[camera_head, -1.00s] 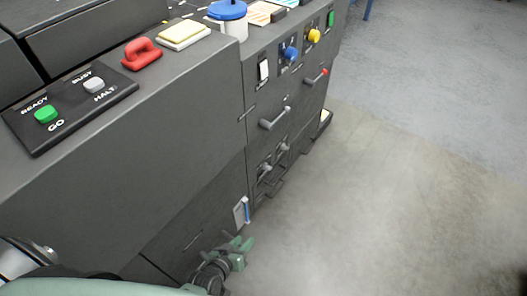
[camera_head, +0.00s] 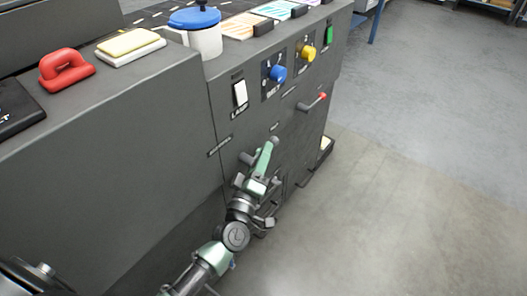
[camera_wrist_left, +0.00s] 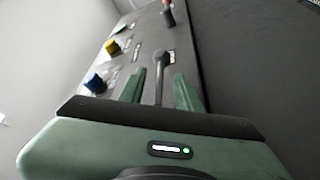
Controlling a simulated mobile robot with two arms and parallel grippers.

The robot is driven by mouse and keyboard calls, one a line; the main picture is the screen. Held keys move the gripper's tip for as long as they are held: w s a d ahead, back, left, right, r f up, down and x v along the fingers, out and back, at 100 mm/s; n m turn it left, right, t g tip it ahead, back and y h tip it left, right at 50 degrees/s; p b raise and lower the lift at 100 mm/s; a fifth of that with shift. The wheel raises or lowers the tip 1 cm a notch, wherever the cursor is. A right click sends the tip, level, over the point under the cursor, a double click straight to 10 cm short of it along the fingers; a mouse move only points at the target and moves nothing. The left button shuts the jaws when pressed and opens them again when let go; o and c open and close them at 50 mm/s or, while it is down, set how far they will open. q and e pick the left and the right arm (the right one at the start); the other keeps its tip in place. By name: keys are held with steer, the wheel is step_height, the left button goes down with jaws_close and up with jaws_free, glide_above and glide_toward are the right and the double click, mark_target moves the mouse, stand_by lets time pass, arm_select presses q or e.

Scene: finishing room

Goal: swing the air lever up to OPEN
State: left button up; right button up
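My left gripper (camera_head: 262,164) is at the front panel of the dark grey cabinet, fingers pointing at the panel. In the left wrist view its two green fingers (camera_wrist_left: 160,82) are apart, one on each side of a grey lever (camera_wrist_left: 160,60). The lever has a round grey end and a bar running between the fingers; I see no clear grip on it. In the head view the gripper partly hides this lever (camera_head: 246,158). A second lever with a red tip (camera_head: 314,103) sits farther along the panel. Lever labels are unreadable. My right gripper is out of view.
Above the levers are a white rocker switch (camera_head: 240,93), a blue knob (camera_head: 277,73), a yellow knob (camera_head: 307,53) and a green switch (camera_head: 329,33). A blue-lidded pot (camera_head: 204,38) and red handle (camera_head: 67,68) stand on top. The floor at right is clear.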

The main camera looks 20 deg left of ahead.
arm_select(q)
steer(key=shift+w+r, duration=0.1)
steer(key=shift+w, duration=0.5)
steer(key=shift+c, duration=0.2)
jaws_close()
steer(key=shift+r, duration=0.15)
stand_by(0.7)
